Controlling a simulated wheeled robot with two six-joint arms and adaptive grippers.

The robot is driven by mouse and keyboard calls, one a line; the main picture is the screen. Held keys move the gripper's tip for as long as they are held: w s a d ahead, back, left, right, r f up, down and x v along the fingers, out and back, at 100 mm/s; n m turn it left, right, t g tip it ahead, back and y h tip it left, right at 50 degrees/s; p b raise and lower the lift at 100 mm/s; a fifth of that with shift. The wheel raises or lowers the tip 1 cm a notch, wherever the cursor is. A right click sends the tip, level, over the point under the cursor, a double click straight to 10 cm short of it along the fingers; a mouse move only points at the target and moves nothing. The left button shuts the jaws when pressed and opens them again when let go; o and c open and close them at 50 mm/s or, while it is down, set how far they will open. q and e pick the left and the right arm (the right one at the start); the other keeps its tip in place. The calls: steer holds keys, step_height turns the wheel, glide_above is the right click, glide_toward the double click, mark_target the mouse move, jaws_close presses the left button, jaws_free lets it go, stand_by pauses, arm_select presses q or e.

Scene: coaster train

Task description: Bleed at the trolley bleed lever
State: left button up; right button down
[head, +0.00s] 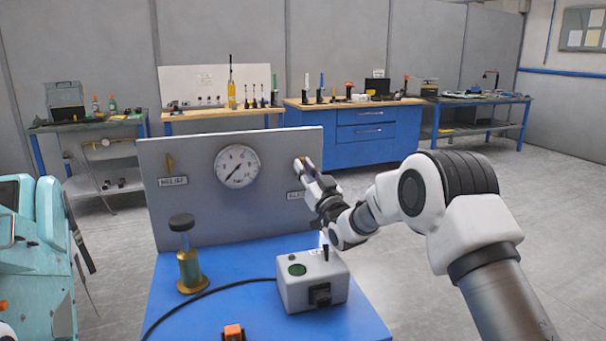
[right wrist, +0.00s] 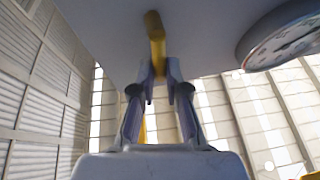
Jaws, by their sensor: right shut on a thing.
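The grey panel (head: 200,220) stands upright at the back of a blue trolley top (head: 240,320). Its yellow bleed lever (head: 297,164) is at the upper right, above a label partly hidden by my gripper. My right gripper (head: 304,168) is at this lever. In the right wrist view the yellow lever (right wrist: 155,38) runs between the fingertips of my right gripper (right wrist: 160,75), which is shut on it. A round white gauge (head: 238,166) sits mid-panel, its dark needle seemingly pointing to the lower left. My left gripper is not in view.
A brass post with a black knob (head: 190,265) and a grey box with a green button (head: 312,285) stand on the trolley. A teal vehicle (head: 35,260) is at left. Workbenches line the back wall.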

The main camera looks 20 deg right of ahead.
steer(key=shift+f, duration=0.1)
stand_by(0.3)
steer(key=c, duration=1.2)
jaws_free()
step_height(320, 180, up, 10)
